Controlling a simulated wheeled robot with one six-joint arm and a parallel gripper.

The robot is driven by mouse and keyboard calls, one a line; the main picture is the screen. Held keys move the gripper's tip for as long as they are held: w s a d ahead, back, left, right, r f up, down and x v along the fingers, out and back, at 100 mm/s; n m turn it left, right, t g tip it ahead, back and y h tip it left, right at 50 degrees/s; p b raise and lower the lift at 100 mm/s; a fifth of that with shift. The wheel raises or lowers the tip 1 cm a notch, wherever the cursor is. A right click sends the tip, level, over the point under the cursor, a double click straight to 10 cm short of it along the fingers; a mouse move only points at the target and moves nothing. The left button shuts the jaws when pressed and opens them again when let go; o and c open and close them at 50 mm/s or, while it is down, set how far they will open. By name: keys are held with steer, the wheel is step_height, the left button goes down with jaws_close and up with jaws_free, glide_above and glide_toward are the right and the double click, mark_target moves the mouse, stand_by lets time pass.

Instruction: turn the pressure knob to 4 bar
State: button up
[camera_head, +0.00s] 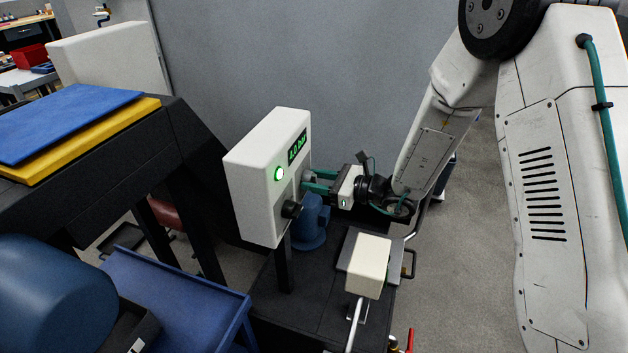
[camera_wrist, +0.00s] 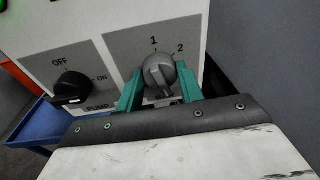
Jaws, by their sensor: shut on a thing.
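The pressure knob (camera_wrist: 158,72) is grey and round, on a grey plate of the white control box (camera_head: 258,165). The figures 1 and 2 show above it in the wrist view; the lower part of its scale is hidden by my gripper. My gripper (camera_wrist: 159,88) has its green fingers on either side of the knob, shut on it. In the head view, my gripper (camera_head: 308,186) reaches the box from the right, and the knob is mostly hidden. The lit green display (camera_head: 298,147) appears to read 4.0 bar.
A black pump knob (camera_wrist: 71,88) marked OFF and ON sits left of the pressure knob. A green lamp (camera_head: 279,174) glows on the box. A cream block (camera_head: 368,265) and a blue rounded part (camera_head: 311,222) stand close below my gripper.

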steer(key=o, duration=1)
steer(key=shift+w+d+r, duration=0.15)
steer(key=shift+w+r, duration=0.05)
steer(key=shift+w, duration=0.05)
steer(key=shift+s+f, duration=0.1)
steer(key=v, duration=0.7)
steer(key=shift+s+d, duration=0.2)
steer(key=shift+d, duration=0.05)
